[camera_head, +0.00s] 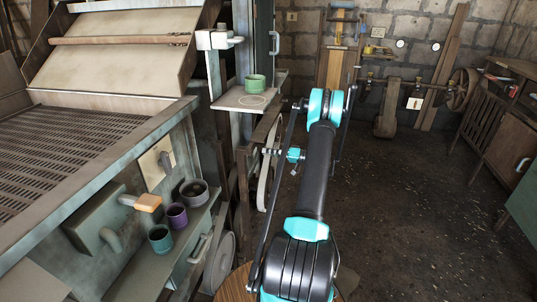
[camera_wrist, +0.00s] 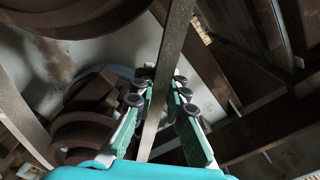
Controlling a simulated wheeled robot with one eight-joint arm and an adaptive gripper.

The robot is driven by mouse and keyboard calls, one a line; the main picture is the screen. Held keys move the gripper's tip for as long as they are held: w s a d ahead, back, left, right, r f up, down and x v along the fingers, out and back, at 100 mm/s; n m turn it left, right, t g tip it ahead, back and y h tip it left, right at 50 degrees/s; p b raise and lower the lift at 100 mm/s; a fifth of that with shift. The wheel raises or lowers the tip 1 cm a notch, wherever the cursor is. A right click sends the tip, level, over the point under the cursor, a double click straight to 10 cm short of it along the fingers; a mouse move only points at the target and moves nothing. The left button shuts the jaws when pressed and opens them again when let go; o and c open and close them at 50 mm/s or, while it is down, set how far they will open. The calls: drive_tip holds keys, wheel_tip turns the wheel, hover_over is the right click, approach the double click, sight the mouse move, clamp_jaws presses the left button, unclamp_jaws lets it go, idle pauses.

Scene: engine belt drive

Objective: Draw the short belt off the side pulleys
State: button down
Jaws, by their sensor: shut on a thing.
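The short belt (camera_wrist: 173,45) is a flat grey-brown strap running down the middle of the wrist view, between the finger pads of my gripper (camera_wrist: 161,88). My gripper is shut on it. In the head view my gripper (camera_head: 270,152) points left at the machine's side, beside a pale hanging strap (camera_head: 262,188) that looks like the same belt. A large round pulley (camera_wrist: 75,18) fills the upper left of the wrist view. A brown stepped pulley (camera_wrist: 85,135) sits lower left. Where the belt meets the pulleys is hidden or out of view.
The machine's frame and shelf (camera_head: 140,285) stand left of my arm, with several cups on the shelf. A green cup (camera_head: 255,82) stands on a small ledge above my gripper. Dark beams (camera_wrist: 260,130) lie close right in the wrist view. The floor (camera_head: 420,210) at right is open.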

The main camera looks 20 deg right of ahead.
drive_tip(key=shift+d, duration=0.15)
drive_tip(key=v, duration=0.9)
drive_tip(key=shift+s+d, duration=0.25)
drive_tip(key=shift+s, duration=0.05)
idle(0.8)
drive_tip(key=v, duration=0.9)
idle(0.4)
drive_tip(key=shift+a, duration=0.1)
drive_tip(key=x, duration=0.9)
idle(0.5)
